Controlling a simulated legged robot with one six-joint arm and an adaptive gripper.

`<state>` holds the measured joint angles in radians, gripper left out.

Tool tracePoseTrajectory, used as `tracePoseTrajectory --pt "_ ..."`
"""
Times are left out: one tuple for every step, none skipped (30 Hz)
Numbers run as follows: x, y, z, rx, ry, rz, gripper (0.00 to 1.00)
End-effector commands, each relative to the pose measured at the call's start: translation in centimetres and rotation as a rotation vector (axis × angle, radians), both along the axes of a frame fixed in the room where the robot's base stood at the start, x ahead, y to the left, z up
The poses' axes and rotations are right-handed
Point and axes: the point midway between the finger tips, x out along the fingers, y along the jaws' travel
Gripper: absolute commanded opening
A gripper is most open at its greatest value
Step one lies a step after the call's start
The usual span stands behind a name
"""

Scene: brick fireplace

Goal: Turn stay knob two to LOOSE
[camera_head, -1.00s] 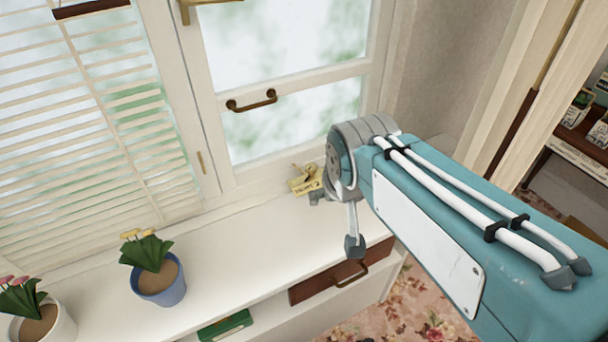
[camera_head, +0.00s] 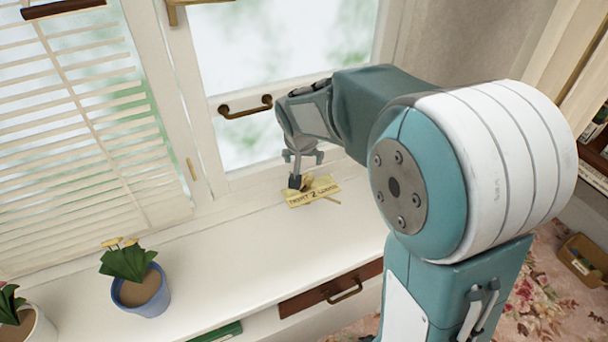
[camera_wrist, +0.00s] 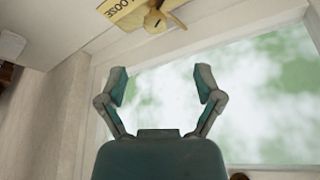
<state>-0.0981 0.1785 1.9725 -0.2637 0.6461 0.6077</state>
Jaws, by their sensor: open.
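Stay knob two (camera_wrist: 155,19) is a small brass knob on a yellow label plate (camera_head: 313,196) on the white sill by the window. The plate reads TIGHT 2 LOOSE in the head view; in the wrist view the plate (camera_wrist: 118,10) is cut by the top edge and shows only part of the lettering, upside down. My gripper (camera_head: 307,169) is open just above and beside the knob in the head view and partly hides it. In the wrist view my gripper (camera_wrist: 161,82) has its fingers spread with nothing between them. The knob appears beyond the fingertips, apart from them.
The window's brass handle (camera_head: 245,106) is left of my wrist. A blue flower pot (camera_head: 142,289) and a white pot (camera_head: 35,330) stand on the sill at left. A brown drawer (camera_head: 330,289) is below the sill. The sill between pot and plate is clear.

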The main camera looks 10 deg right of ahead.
Motion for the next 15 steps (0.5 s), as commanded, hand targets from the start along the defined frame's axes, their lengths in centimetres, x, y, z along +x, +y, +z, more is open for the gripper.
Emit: tracePoseTrajectory --pt "0.2 -0.1 -0.2 0.000 0.002 -0.002 0.85" --pt "0.2 -0.2 -0.4 0.001 0.002 -0.003 0.85" --pt "0.3 -0.3 -0.7 0.002 0.003 -0.004 0.85" --pt "0.5 -0.4 -0.9 0.002 0.002 -0.004 0.85" --pt "0.6 -0.4 -1.2 0.002 0.002 -0.004 0.85" --pt "0.8 -0.5 -1.8 0.001 0.004 -0.003 0.85" --pt "0.9 -0.5 -2.3 0.001 0.005 -0.004 0.85" --pt "1.1 -0.5 -2.8 0.000 0.004 -0.003 0.85" --pt "1.4 -0.5 -3.5 -0.002 0.006 -0.002 0.85" --pt "1.6 -0.5 -4.1 -0.001 0.004 -0.003 0.85" --pt "1.8 -0.6 -4.6 0.000 0.005 -0.003 0.85" --pt "2.1 -0.7 -5.3 -0.001 0.005 -0.002 0.85" --pt "2.3 -0.7 -5.8 -0.001 0.005 -0.001 0.85" --pt "2.5 -0.8 -6.3 -0.002 0.006 -0.002 0.85" --pt "2.7 -0.9 -6.9 -0.002 0.004 -0.001 0.85"
